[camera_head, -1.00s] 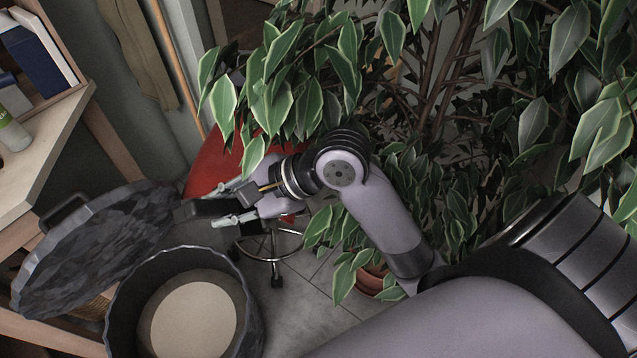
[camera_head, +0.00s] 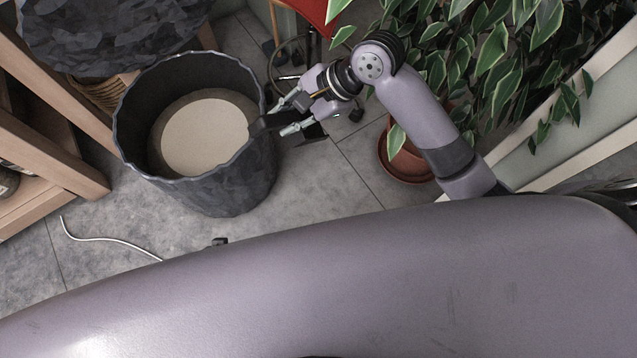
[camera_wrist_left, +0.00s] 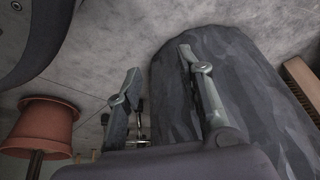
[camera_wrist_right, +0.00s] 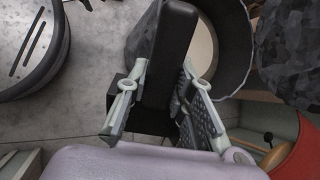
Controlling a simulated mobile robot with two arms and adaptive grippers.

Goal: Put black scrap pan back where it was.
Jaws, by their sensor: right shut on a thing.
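The black scrap pan (camera_wrist_right: 168,50) shows in the right wrist view as a dark, narrow slab between the fingers of my right gripper (camera_wrist_right: 160,72). In the head view the pan (camera_head: 266,124) is a short dark bar by the right rim of a dark faceted tub (camera_head: 225,185). I cannot tell whether it touches the rim. My right gripper (camera_head: 283,117) is shut on it, and the fingers hide part of it. My left gripper (camera_wrist_left: 160,62) is open and empty in the left wrist view, close to a dark faceted wall (camera_wrist_left: 240,90).
The tub has a pale disc (camera_head: 205,135) inside. Another dark faceted round thing (camera_head: 110,35) stands at the upper left. A wooden frame (camera_head: 60,140) is at the left, a potted plant (camera_head: 405,155) at the right.

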